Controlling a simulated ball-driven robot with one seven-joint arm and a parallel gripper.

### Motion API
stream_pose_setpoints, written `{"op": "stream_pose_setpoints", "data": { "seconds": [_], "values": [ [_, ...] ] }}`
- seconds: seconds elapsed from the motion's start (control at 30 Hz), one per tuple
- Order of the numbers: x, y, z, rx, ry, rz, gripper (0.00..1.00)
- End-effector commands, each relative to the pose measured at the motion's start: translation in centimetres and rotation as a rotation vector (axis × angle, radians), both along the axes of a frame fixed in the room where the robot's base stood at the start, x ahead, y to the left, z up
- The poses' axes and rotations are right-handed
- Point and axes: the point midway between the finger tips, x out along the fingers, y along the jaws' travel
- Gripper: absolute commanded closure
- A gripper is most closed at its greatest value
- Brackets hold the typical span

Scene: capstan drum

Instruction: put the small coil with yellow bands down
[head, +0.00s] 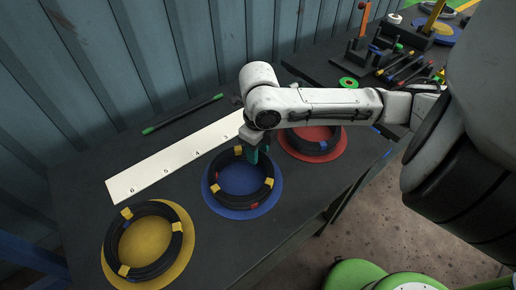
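A black coil with yellow bands (269,183) is over the blue round mat (240,213) in the middle of the dark table. Small red marks also show at its front right. I cannot tell whether it rests on the mat, on another coil, or is held just above. My gripper (258,155) points down at this coil's back right rim, its teal fingers at the ring. Whether the fingers are closed on it is hidden. Another black coil with yellow bands (177,243) lies on the yellow round mat (186,220) at the front left; it looks larger.
A black coil (291,142) with a blue band lies on the red mat (330,152), partly behind my arm. A white numbered strip (165,172) and a dark rod with green ends (180,115) lie near the corrugated wall. Tools and a green ring (349,83) are at the back right.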

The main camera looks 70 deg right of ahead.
Motion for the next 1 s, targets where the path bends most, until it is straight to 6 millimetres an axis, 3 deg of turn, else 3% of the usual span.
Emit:
{"op": "stream_pose_setpoints", "data": {
  "seconds": [0.37,0.8,1.0],
  "values": [
    [0.0,0.0,0.7,-0.002,-0.002,0.000,0.56],
    [0.0,-0.1,9.2,-0.003,-0.002,0.002,0.56],
    [0.0,-0.1,11.6,-0.001,-0.001,0.000,0.56]
  ]
}}
